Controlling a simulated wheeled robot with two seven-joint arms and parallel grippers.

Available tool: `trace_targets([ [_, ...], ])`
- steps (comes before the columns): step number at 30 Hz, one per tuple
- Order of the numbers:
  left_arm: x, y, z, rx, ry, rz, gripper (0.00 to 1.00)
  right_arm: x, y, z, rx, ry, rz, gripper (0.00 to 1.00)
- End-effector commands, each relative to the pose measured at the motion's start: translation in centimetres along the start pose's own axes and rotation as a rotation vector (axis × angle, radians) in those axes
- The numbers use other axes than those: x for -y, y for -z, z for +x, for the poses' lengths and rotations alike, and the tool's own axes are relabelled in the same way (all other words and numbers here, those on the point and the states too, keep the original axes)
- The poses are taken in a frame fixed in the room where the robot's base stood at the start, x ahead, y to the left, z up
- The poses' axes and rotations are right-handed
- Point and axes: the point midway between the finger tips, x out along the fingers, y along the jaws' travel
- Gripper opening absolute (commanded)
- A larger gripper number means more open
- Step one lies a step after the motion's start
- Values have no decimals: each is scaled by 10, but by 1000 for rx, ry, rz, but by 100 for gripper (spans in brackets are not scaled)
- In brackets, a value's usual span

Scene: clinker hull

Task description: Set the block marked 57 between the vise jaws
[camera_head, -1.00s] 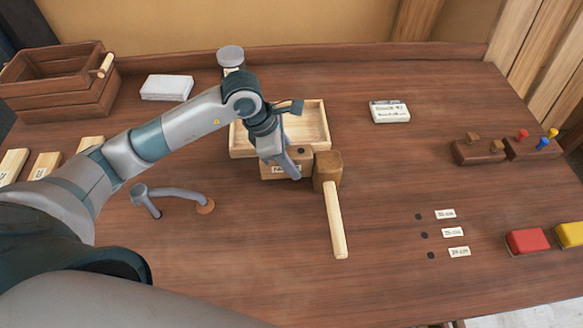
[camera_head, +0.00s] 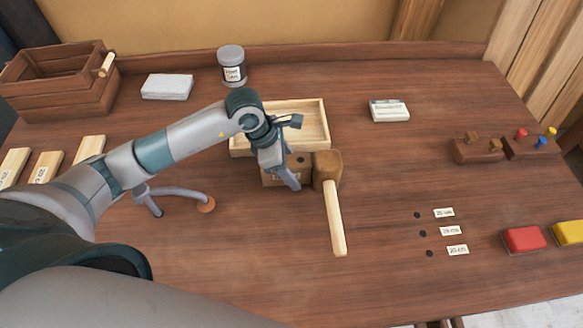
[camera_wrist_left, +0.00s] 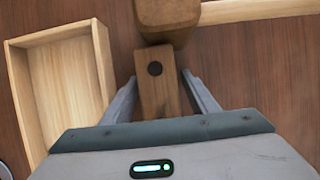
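My left gripper (camera_head: 287,181) is lowered over a brown wooden block (camera_head: 304,172) with a dark round hole in its top and a pale label on its front. In the left wrist view the fingers (camera_wrist_left: 159,78) are spread, one on each side of this block (camera_wrist_left: 157,95). I cannot tell whether they touch it. The label is partly covered by a finger. Several pale labelled wooden pieces (camera_head: 45,168) lie at the left; their markings are too small to read. I cannot make out a 57 or the vise jaws. My right gripper is not in view.
A wooden mallet (camera_head: 337,215) lies right beside the block, its head close to it. A shallow wooden tray (camera_head: 315,125) is behind. A grey curved bar (camera_head: 180,191) stands at the left, with a jar (camera_head: 232,68) at the back.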

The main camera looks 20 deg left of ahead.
Motion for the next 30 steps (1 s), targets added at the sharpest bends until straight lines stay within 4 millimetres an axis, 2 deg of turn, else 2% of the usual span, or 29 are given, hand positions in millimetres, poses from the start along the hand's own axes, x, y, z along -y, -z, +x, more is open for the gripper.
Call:
trace_targets([
  [10, 0, -2, -4, 0, 0, 0, 54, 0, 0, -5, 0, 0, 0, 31],
  [14, -1, 0, -13, 0, -2, 1, 54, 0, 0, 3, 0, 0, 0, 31],
  [30, -1, -1, -102, 2, -4, 2, 54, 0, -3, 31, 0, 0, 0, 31],
])
